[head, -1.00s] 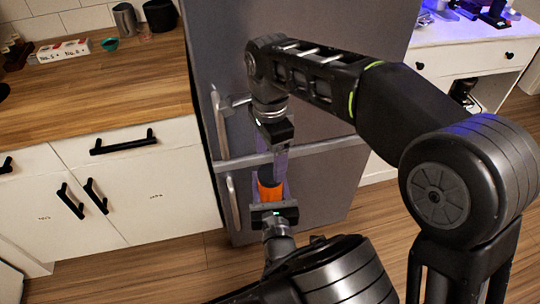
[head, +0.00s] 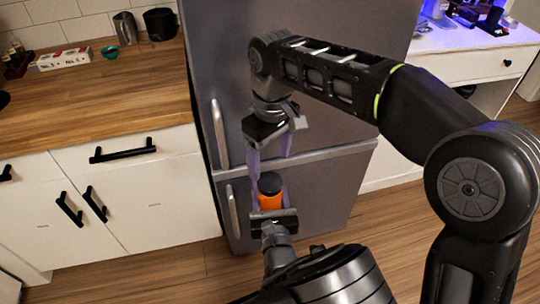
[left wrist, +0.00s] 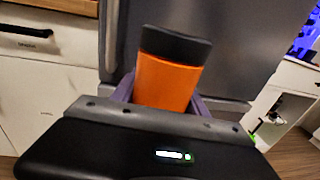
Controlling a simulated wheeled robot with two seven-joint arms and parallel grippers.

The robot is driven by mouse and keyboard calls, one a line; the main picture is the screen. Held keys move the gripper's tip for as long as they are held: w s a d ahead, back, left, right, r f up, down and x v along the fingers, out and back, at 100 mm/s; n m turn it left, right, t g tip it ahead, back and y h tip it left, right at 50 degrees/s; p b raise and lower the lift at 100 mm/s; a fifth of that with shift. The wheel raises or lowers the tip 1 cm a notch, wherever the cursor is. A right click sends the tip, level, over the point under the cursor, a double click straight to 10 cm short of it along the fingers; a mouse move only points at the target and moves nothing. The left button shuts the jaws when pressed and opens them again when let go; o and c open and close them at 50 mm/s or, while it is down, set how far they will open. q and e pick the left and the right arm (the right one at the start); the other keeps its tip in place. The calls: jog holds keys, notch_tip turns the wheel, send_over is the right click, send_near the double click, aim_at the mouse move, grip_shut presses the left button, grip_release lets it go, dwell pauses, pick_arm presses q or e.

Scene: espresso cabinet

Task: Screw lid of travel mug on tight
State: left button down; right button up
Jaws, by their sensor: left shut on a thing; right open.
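The travel mug (head: 270,202) has an orange body and is held upright in front of the fridge. Its black lid (head: 270,183) sits on top of the body; I cannot tell how tight it is. In the left wrist view the mug's orange body (left wrist: 166,84) and black lid (left wrist: 174,45) also show. My left gripper (head: 270,208) is shut around the orange body from below. My right gripper (head: 270,165) is open above the lid, its purple fingers pointing down and apart, clear of the mug.
The grey fridge (head: 330,90) with vertical handles (head: 219,135) stands close behind the mug. A wooden counter (head: 90,105) with a white box (head: 64,59), a metal cup (head: 124,28) and a black pot (head: 160,23) is at the left. A white desk (head: 470,45) is at the right.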

aim_at(270, 181)
jog(key=n, duration=0.5)
jog(key=shift+s+a+r, duration=0.1)
jog(key=shift+r, duration=0.15)
jog(key=n, duration=0.6)
jog(key=shift+n, duration=0.4)
jog(key=shift+f, duration=0.1)
jog(key=shift+f, duration=3.9)
